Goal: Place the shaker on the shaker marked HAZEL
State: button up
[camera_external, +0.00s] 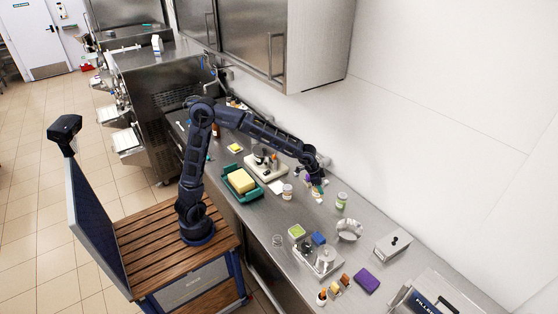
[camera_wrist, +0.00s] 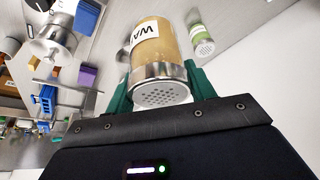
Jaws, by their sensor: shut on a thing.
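My gripper (camera_wrist: 160,92) has its green fingers shut around a shaker (camera_wrist: 157,44) with a tan body, a perforated steel cap and a white label starting "WA". In the external view my gripper (camera_external: 317,187) is low over the counter's back part; the held shaker is small and partly hidden there. A shaker with a green band (camera_external: 341,200) stands to its right on the counter. It also shows in the wrist view (camera_wrist: 201,36), apart from the held one. Another shaker (camera_external: 287,192) with a pale body stands left of my gripper. I cannot read HAZEL on either.
A teal tray (camera_external: 231,188) with a yellow block lies left. A steel container (camera_external: 392,245) and purple block (camera_external: 367,280) are right. The wall rises behind.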

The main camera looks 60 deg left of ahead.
jog(key=a+r+n+y, duration=0.15)
jog(key=a+r, duration=0.35)
jog(key=a, duration=0.8)
notch_tip(320, 180, up, 4)
jog(key=n, duration=0.2)
send_over(288, 183)
jog(key=shift+t+h, duration=0.25)
jog(key=shift+t, duration=0.15)
notch_tip(288, 183, down, 19)
jog(key=shift+s+a+f, duration=0.1)
jog(key=shift+s+f, duration=0.05)
jog(key=shift+f, duration=0.05)
jog(key=shift+f, duration=0.15)
jog(key=o, duration=1)
jog(key=shift+o, duration=0.2)
